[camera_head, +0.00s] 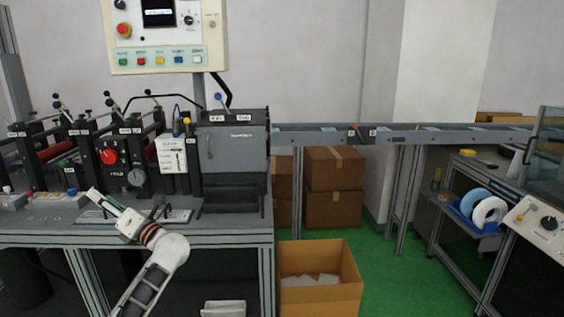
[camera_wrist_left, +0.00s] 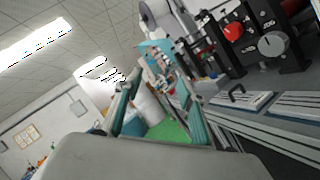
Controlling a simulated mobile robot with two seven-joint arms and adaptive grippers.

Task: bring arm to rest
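My left arm (camera_head: 150,275) comes up from the bottom left of the head view. Its left gripper (camera_head: 128,205) is over or in front of the edge of the machine bench (camera_head: 225,238); I cannot tell the exact gap. In the left wrist view the two fingers of the left gripper (camera_wrist_left: 156,88) stand apart, and I see nothing held between them. My right arm and right gripper show in neither view.
The mask machine (camera_head: 234,150) stands on the bench, with a control panel (camera_head: 168,35) above. An open cardboard box (camera_head: 320,299) holding white pieces stands on the green floor (camera_head: 385,275). A conveyor (camera_head: 440,137) runs right to a cart with blue and white rolls (camera_head: 489,211).

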